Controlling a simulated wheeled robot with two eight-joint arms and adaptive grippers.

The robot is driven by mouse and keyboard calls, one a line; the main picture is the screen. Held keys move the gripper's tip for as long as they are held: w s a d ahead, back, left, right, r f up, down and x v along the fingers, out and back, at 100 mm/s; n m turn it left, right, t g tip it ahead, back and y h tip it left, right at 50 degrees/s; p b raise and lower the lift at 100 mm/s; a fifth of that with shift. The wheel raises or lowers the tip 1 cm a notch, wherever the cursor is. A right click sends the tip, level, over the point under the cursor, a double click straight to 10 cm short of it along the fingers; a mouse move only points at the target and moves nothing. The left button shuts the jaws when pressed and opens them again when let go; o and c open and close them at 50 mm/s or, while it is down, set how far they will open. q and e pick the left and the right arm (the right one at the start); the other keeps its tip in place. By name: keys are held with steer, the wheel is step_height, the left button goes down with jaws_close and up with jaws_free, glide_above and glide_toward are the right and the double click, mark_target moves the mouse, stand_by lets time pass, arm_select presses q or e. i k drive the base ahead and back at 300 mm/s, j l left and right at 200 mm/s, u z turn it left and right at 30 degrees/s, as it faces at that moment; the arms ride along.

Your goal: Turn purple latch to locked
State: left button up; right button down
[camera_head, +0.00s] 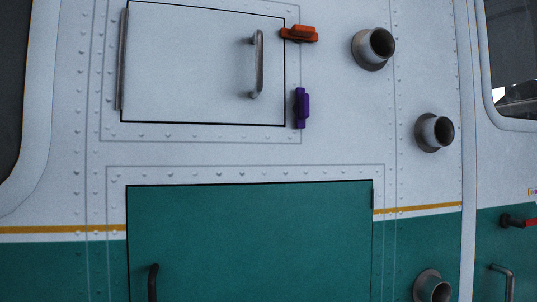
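The purple latch (301,108) is a small block on the white helicopter wall, beside the lower right edge of the upper white hatch (190,65). Its long side stands vertical. An orange latch (299,34) sits above it at the hatch's upper right edge; its long side lies about horizontal and reaches over the edge. The white hatch looks shut and has a grey vertical handle (257,64). Neither of my grippers shows in the head view.
A green hatch (250,240) with a dark handle (153,283) is below. Grey round ports (374,47), (434,132) and (432,287) stick out on the right. A red-tipped handle (519,222) and a grey handle (502,281) are at the far right.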

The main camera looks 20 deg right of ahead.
mark_target(301, 109)
steer(key=z, duration=1.1)
